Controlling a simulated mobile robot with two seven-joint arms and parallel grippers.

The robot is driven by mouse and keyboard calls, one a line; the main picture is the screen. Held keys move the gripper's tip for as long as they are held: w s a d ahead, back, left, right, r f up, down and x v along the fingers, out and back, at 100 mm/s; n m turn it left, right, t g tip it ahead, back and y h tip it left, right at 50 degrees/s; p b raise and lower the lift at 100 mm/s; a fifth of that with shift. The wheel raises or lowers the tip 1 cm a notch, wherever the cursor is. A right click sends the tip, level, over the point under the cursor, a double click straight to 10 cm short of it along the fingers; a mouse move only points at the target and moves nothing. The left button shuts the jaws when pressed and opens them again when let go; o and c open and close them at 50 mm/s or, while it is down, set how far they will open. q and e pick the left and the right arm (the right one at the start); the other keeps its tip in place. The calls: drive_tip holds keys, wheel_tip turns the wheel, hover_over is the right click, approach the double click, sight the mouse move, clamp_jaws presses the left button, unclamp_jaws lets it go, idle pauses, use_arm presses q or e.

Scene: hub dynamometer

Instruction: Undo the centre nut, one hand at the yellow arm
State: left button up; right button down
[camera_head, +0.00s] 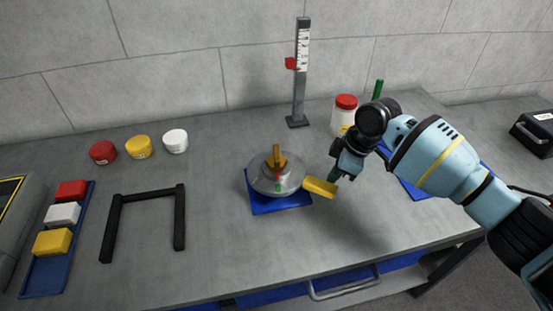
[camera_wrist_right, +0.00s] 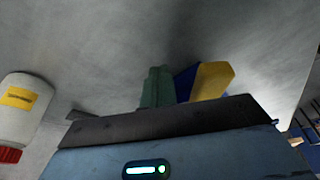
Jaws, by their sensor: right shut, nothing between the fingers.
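A silver round hub (camera_head: 262,178) sits on a blue base plate (camera_head: 282,206) on the bench. A brass-orange centre nut (camera_head: 276,158) stands up on its top. Small red and green marks (camera_head: 278,183) show on the hub's front. The yellow arm (camera_head: 319,187) sticks out from the hub's right side; its end also shows in the right wrist view (camera_wrist_right: 212,80). My right gripper (camera_head: 334,175) is shut and empty, with green fingertips (camera_wrist_right: 157,88) right beside the yellow arm's outer end. I cannot tell whether they touch. My left gripper is not in view.
A post with a scale (camera_head: 301,75) and red slider stands behind the hub. A white jar with a red lid (camera_head: 344,115) is behind my right gripper. A black frame (camera_head: 146,198), small tubs (camera_head: 139,147) and a blue tray of blocks (camera_head: 46,280) are left. Bench front is clear.

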drive_tip(key=shift+f, duration=1.45)
drive_tip(key=shift+r, duration=0.2)
drive_tip(key=shift+r, duration=0.7)
drive_tip(key=shift+s+a, duration=0.3)
drive_tip(key=shift+s, duration=0.3)
drive_tip(key=shift+s+a, duration=0.25)
drive_tip(key=shift+s, duration=0.35)
drive_tip(key=shift+w+d, duration=0.15)
drive_tip(key=shift+w, duration=0.2)
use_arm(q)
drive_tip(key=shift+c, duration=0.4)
